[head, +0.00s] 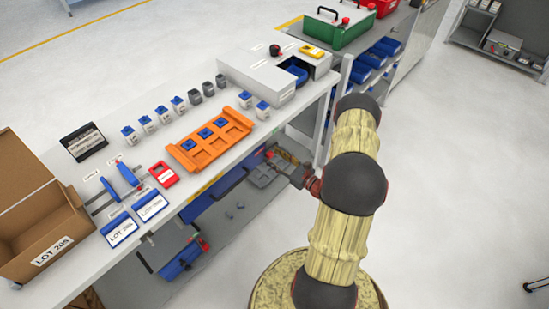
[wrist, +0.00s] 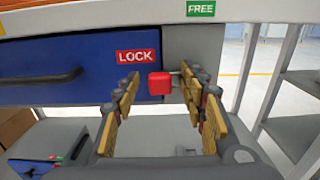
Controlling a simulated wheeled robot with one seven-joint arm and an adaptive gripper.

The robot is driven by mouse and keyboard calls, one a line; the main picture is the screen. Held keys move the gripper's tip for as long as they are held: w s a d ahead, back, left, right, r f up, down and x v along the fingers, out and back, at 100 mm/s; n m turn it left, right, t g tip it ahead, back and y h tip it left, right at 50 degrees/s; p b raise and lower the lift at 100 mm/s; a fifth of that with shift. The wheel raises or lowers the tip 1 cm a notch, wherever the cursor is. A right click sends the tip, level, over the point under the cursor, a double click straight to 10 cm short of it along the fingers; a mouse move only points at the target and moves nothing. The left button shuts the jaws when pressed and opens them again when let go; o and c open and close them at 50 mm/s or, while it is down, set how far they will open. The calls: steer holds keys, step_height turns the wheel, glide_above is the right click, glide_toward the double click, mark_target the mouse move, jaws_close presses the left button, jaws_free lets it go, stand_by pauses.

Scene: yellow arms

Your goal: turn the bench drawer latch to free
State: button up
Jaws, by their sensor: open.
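The red latch knob (wrist: 159,83) shows in the wrist view just right of the red LOCK label (wrist: 136,57). A short grey stem runs right from it, partly hidden by my right finger. The green FREE label (wrist: 201,8) is higher up and to the right, on the bench edge. The blue drawer (wrist: 60,68) is shut, with a dark handle at left. My gripper (wrist: 160,96) is open, its fingers on either side of the knob; I cannot tell if either touches it. In the head view my gripper (head: 283,160) is at the bench's front, below the top; the knob cannot be made out there.
The bench top (head: 222,190) overhangs the drawer. It carries an orange tray (head: 192,158), several small blue-capped containers and a cardboard box (head: 40,215). A lower shelf (head: 232,222) lies beneath. A bench leg (wrist: 268,85) stands to the right of my fingers.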

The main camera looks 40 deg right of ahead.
steer(key=shift+c, duration=1)
jaws_close()
